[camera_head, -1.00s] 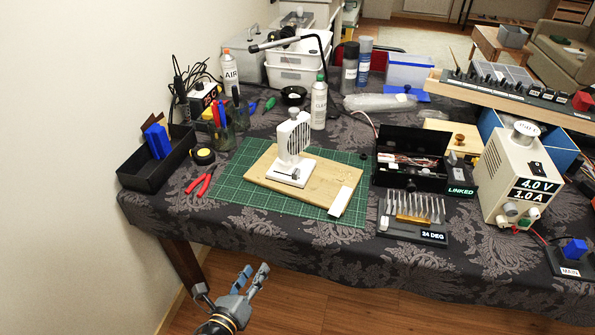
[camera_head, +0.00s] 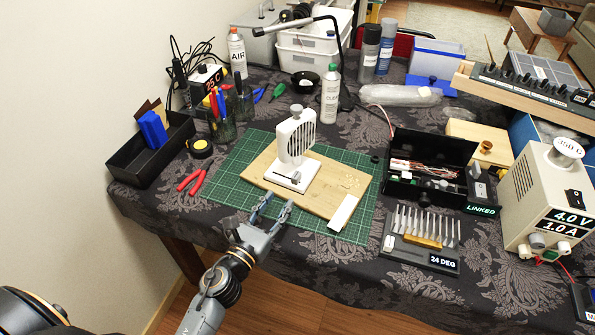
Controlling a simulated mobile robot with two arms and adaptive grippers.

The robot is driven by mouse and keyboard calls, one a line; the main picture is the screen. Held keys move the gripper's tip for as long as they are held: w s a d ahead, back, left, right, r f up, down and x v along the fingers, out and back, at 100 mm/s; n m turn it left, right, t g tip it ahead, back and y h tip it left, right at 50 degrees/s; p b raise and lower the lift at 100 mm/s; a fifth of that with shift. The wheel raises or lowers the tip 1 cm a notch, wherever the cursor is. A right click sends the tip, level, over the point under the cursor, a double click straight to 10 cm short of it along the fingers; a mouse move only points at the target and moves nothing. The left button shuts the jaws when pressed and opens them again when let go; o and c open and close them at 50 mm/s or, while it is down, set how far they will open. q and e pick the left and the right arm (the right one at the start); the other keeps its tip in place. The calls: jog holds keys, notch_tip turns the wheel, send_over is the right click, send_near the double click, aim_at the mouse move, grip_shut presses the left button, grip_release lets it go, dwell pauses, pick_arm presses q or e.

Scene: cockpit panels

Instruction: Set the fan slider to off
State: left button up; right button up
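The fan stands on a wooden board (camera_head: 327,183) that lies on a green cutting mat (camera_head: 232,165). My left gripper (camera_head: 273,206) is at the near edge of the mat, in front of the fan base and a little left of it. Its two fingers are apart with nothing between them. My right gripper is out of view.
A white strip (camera_head: 343,213) lies on the board's right end. Red pliers (camera_head: 192,182) and a tape roll (camera_head: 200,148) lie left of the mat. A rack of thin tools (camera_head: 422,238) stands to the right.

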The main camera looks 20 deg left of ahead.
aim_at(294, 180)
pick_arm(q)
jog(key=w, duration=0.4)
jog(key=shift+w+d+r+p, duration=0.15)
jog(key=shift+d+p, duration=0.2)
jog(key=shift+d, duration=0.05)
jog(key=w, duration=0.5)
jog(key=shift+w+d, duration=0.15)
jog(key=shift+d, duration=0.25)
jog(key=shift+w+d+f, duration=0.1)
jog(key=shift+w+f, duration=0.1)
jog(key=shift+w, duration=0.25)
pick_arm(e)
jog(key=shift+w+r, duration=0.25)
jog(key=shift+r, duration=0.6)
pick_arm(q)
grip_shut()
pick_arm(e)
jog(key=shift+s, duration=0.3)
